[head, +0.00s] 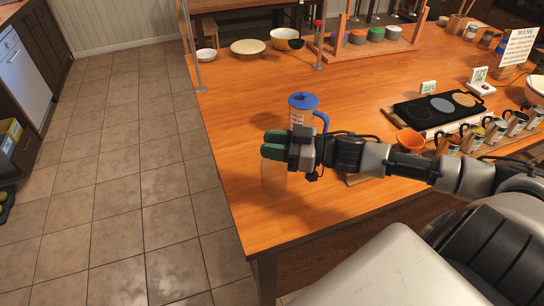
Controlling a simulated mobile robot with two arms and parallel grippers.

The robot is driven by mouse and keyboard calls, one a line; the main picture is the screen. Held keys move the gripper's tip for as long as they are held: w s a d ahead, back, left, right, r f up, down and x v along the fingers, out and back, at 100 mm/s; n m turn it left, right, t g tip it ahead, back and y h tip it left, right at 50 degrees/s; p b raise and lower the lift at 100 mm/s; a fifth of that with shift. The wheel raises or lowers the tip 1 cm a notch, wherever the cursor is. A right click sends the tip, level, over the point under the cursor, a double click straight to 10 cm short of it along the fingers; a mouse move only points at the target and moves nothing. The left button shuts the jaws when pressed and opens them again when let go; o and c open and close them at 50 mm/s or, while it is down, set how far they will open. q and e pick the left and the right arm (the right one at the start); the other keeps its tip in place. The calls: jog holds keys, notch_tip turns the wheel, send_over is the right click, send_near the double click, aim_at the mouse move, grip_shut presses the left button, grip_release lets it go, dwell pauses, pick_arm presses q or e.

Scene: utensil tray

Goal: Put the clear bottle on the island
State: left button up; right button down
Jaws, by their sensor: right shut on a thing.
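The clear bottle (273,182) is a see-through upright shape, faint against the wood, in the head view. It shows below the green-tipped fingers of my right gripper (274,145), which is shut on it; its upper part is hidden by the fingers. The bottle is over the near left part of the island (240,205), close to its left edge. I cannot tell whether its base touches the wood. My left gripper is not in view.
A blue-topped container (303,108) stands just behind my right gripper. An orange bowl (410,139), several mugs (495,130) and a black tray (412,112) are to the right. Bowls (285,39) and a wooden rack (375,50) are at the back. The island's left middle is clear.

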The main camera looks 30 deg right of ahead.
jog(key=shift+f+p, duration=0.4)
jog(key=shift+f, duration=1.6)
jog(key=c, duration=0.8)
grip_release()
jog(key=shift+s+f, duration=0.1)
jog(key=shift+s+d, duration=0.45)
jog(key=shift+d, duration=0.05)
jog(key=v, duration=1)
jog(key=shift+s+d+p, duration=0.15)
jog(key=shift+d+p, duration=0.05)
jog(key=shift+p, duration=0.1)
